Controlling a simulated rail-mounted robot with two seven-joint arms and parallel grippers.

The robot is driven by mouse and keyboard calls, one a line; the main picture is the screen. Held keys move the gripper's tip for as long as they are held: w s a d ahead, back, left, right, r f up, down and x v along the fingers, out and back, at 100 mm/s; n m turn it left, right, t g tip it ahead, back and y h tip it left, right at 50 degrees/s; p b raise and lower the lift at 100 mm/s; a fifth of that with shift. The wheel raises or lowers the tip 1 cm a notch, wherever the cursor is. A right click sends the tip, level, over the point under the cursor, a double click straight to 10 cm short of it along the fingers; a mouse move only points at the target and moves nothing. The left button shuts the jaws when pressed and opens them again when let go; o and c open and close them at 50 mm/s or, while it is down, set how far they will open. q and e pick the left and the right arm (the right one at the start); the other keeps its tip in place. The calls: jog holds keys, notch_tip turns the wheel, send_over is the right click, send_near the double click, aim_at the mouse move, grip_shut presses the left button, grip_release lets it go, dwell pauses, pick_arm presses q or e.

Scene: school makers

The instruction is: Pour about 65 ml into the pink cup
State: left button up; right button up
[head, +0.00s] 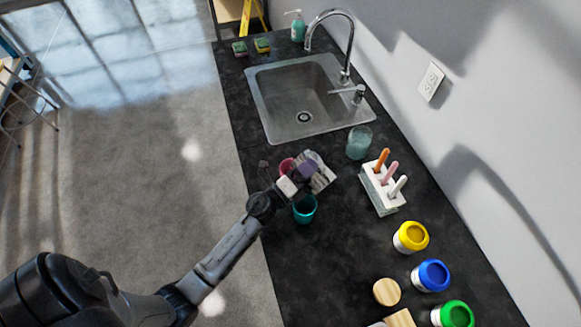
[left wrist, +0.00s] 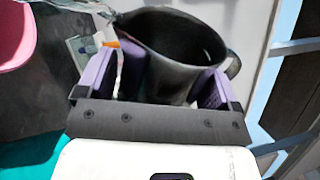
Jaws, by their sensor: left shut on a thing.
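My left gripper (head: 307,172) is over the counter and shut on a dark grey jug, with purple finger pads on both sides of it. In the left wrist view the jug (left wrist: 180,42) is tilted, its spout toward the pink cup (left wrist: 12,38) at the left edge. A clear, glassy streak (left wrist: 100,8) shows at the spout; I cannot tell if it is flowing liquid. In the head view the pink cup (head: 286,165) is partly hidden behind the gripper. The cup's inside is not visible. My right gripper is not in view.
A teal cup (head: 305,209) stands just below the gripper. A glass jar (head: 359,142) and a white holder with colored handles (head: 383,196) stand to the right. Paint jars (head: 411,237) stand lower right. The sink (head: 300,100) lies beyond.

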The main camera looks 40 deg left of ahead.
pick_arm(q)
jog(key=shift+d, duration=0.1)
jog(key=m, duration=0.3)
jog(key=shift+d+h, duration=0.3)
jog(key=shift+d, duration=0.1)
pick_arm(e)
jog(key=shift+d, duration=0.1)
pick_arm(q)
jog(key=shift+f+m+g, duration=0.1)
jog(key=shift+m+g, duration=0.2)
jog(key=shift+m, duration=0.5)
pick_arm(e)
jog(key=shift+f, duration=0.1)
pick_arm(q)
jog(key=shift+a+r+m, duration=0.1)
jog(key=shift+r+m, duration=0.2)
jog(key=shift+r, duration=0.05)
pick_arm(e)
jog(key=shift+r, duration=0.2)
pick_arm(q)
jog(key=shift+r+m+h+p, duration=0.25)
jog(key=shift+m+h+p, duration=0.25)
jog(key=shift+m, duration=0.4)
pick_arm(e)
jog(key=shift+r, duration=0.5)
